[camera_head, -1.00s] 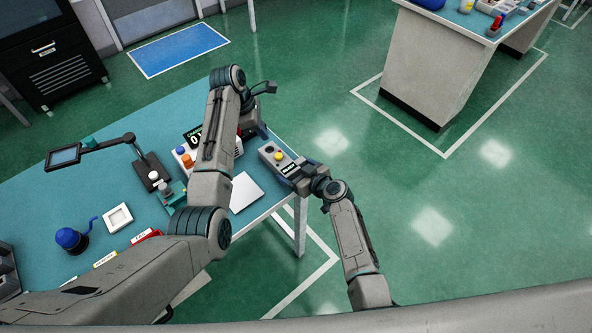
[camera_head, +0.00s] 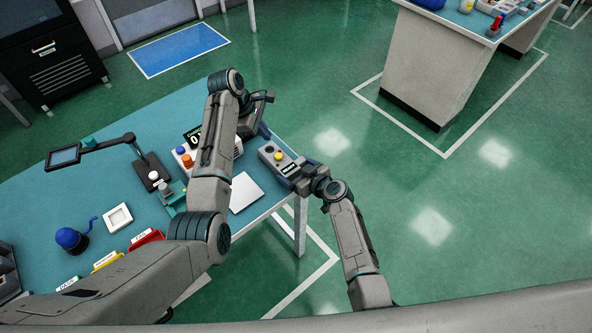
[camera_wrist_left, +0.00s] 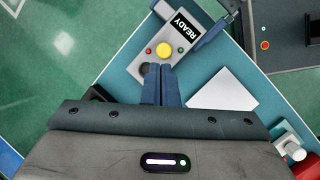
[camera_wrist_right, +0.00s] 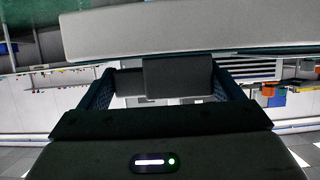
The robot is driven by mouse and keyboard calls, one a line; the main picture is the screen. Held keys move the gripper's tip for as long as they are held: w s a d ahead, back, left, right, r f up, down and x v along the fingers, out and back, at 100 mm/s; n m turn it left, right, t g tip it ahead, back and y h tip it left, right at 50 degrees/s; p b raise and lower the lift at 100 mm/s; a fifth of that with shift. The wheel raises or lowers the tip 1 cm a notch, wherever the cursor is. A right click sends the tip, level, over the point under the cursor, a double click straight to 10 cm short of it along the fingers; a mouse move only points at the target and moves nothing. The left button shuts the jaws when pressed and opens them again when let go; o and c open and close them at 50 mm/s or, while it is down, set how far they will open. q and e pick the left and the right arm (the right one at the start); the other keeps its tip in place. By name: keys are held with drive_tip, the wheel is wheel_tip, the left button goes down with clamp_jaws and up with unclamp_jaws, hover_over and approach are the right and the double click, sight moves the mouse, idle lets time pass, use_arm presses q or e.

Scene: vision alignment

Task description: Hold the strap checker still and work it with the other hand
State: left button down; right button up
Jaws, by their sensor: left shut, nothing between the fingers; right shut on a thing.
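The strap checker (camera_head: 272,154) is a small grey box near the table's right corner. In the left wrist view the checker (camera_wrist_left: 152,62) shows a yellow button, a red and a green light, a dark round hole and a screen reading READY. My right gripper (camera_head: 287,171) is shut on its screen end; in the right wrist view a dark block sits between the fingers (camera_wrist_right: 165,88). My left gripper (camera_head: 264,131) is shut and empty at the other end. Its fingertips (camera_wrist_left: 159,68) appear over or beside the dark hole; contact cannot be told.
A white plate (camera_head: 245,192) lies on the teal table (camera_head: 130,185) beside the checker. A box with coloured buttons (camera_head: 187,160) stands partly behind my left arm. A magnifier arm with a screen (camera_head: 64,156), a white square frame (camera_head: 117,218) and coloured trays (camera_head: 146,239) are further left.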

sight(281, 155)
use_arm(q)
drive_tip(key=shift+s+d+f+m+t+h, duration=0.1)
drive_tip(key=shift+d+f+m+t+h, duration=0.85)
drive_tip(key=shift+m, duration=2.4)
drive_tip(key=shift+s+a+f+m+g+h, duration=0.15)
drive_tip(key=shift+f+m+h, duration=0.25)
drive_tip(key=shift+f+m, duration=2.1)
drive_tip(key=shift+w+d+f+m+t+h, duration=0.1)
drive_tip(key=shift+d+f+m+t+h, duration=0.4)
drive_tip(key=shift+m, duration=3.65)
drive_tip(key=shift+s+a+f, duration=0.1)
drive_tip(key=shift+f, duration=0.4)
